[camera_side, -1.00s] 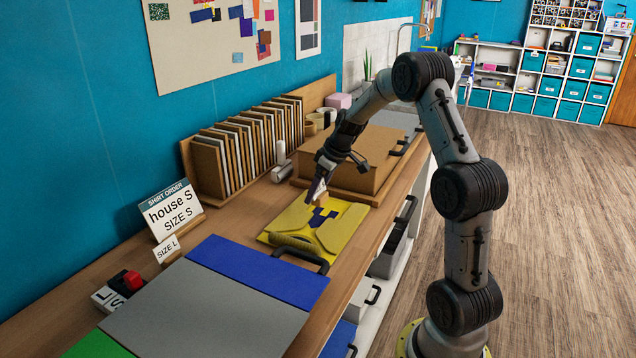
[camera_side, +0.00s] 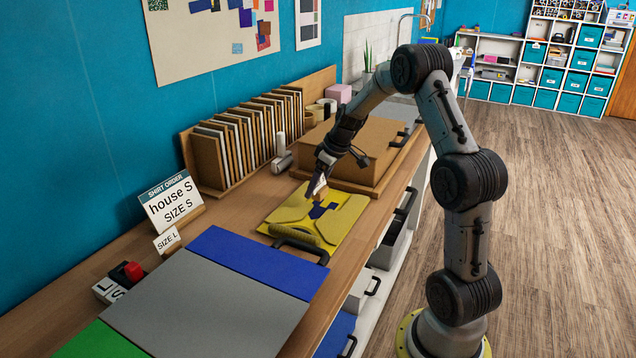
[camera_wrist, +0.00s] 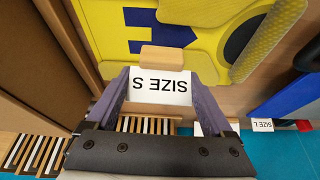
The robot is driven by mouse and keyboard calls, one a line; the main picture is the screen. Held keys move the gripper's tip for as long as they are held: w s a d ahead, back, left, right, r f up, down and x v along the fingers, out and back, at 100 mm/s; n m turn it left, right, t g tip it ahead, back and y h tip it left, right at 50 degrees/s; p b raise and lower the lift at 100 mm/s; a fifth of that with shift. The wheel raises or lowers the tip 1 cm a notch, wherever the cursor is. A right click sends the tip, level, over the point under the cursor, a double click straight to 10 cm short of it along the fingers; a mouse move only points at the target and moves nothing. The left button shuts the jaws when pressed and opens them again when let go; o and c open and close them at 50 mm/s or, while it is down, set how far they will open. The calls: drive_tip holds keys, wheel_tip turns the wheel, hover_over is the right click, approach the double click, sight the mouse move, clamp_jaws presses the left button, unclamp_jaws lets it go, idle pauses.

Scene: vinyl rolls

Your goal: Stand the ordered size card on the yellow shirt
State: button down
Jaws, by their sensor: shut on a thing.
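My gripper (camera_wrist: 158,98) is shut on a white card reading "SIZE S" (camera_wrist: 160,88) with a wooden foot (camera_wrist: 168,60). In the side view my gripper (camera_side: 318,192) is at the far edge of the folded yellow shirt (camera_side: 337,225), with the card between its fingers. I cannot tell whether the foot touches the shirt. The shirt (camera_wrist: 110,22) bears a blue house print and also fills the top of the wrist view. The order sign (camera_side: 171,205) reads "house S, SIZE S". A "SIZE L" card (camera_side: 167,240) stands in front of it.
A yellow roll (camera_side: 294,235) lies at the shirt's near end. A grey and blue board with a black handle (camera_side: 215,300) is in front. A brown press-like box (camera_side: 350,150) stands behind the shirt. Framed boards (camera_side: 245,140) line the wall. A red button (camera_side: 133,271) is at left.

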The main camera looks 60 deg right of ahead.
drive_tip(key=shift+f, duration=0.3)
drive_tip(key=shift+f, duration=0.2)
drive_tip(key=shift+f, duration=0.5)
drive_tip(key=shift+f, duration=0.2)
idle(0.5)
drive_tip(key=shift+f, duration=0.45)
drive_tip(key=shift+f, duration=0.15)
idle(0.4)
unclamp_jaws()
